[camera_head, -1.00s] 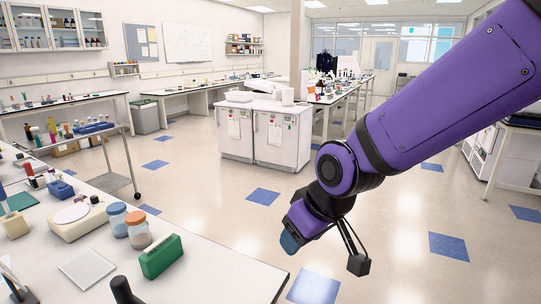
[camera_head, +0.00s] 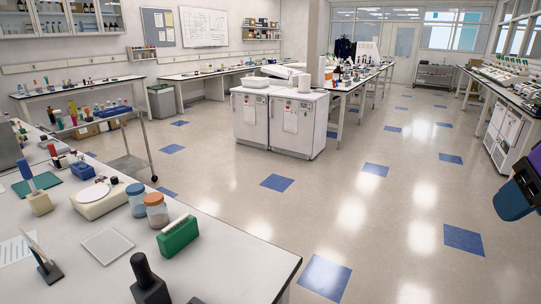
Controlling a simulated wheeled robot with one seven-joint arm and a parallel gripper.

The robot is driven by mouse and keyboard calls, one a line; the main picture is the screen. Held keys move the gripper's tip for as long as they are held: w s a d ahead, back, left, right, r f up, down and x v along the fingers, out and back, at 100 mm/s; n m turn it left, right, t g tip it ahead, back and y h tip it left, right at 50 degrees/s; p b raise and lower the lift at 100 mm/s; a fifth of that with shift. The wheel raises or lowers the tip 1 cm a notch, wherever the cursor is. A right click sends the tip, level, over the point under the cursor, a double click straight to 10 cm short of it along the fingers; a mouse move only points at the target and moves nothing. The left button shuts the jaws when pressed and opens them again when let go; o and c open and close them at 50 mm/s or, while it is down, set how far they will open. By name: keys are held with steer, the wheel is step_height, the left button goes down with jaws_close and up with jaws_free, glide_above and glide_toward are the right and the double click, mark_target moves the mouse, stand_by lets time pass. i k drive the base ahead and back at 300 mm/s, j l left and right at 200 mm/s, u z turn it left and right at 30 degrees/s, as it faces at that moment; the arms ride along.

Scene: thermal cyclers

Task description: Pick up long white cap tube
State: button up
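I cannot pick out a long white cap tube for certain. Several small tubes with coloured caps (camera_head: 72,110) stand on the cart at the left, too small to tell apart. A green box-like rack (camera_head: 178,238) with a pale strip along its top stands near the right end of the front bench; I cannot tell whether it holds tubes. Only a dark blue and purple piece of my arm (camera_head: 516,192) shows at the right edge. My gripper's fingers are out of view.
The white front bench (camera_head: 222,258) carries jars with blue (camera_head: 136,190) and orange (camera_head: 154,200) lids, a flat white device (camera_head: 97,205), a white square plate (camera_head: 108,246) and a black upright object (camera_head: 148,282). White cabinets (camera_head: 282,122) stand mid-room. The floor between is clear.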

mark_target(83, 166)
steer(key=u, duration=1.45)
